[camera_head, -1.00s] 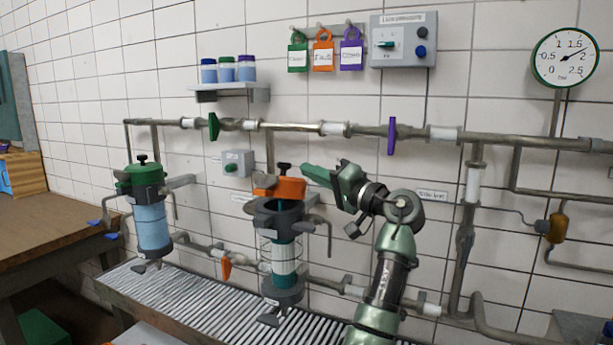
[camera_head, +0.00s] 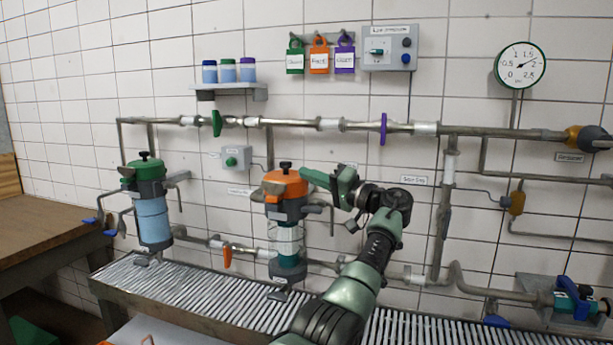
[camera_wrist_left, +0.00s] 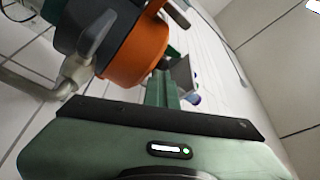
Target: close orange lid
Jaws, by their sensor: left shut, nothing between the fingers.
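The orange lid (camera_head: 285,184), with a black knob on top, lies over the dark grey collar (camera_head: 287,211) of the middle clear canister (camera_head: 287,240). It looks about level, and no opening shows beneath it. In the left wrist view the orange lid (camera_wrist_left: 137,58) is tilted by the camera angle, against the grey collar (camera_wrist_left: 92,32). My left gripper (camera_head: 308,174) is shut and empty, its green fingertips at the lid's upper right edge. I cannot tell whether they touch it. My left fingers also show in the left wrist view (camera_wrist_left: 161,90). My right gripper is out of view.
A green-lidded canister (camera_head: 152,205) with blue contents stands to the left. A pipe with a green handle (camera_head: 216,123) and a purple handle (camera_head: 383,129) runs behind. A slatted grate (camera_head: 200,300) lies below. A wooden table (camera_head: 50,235) is at left.

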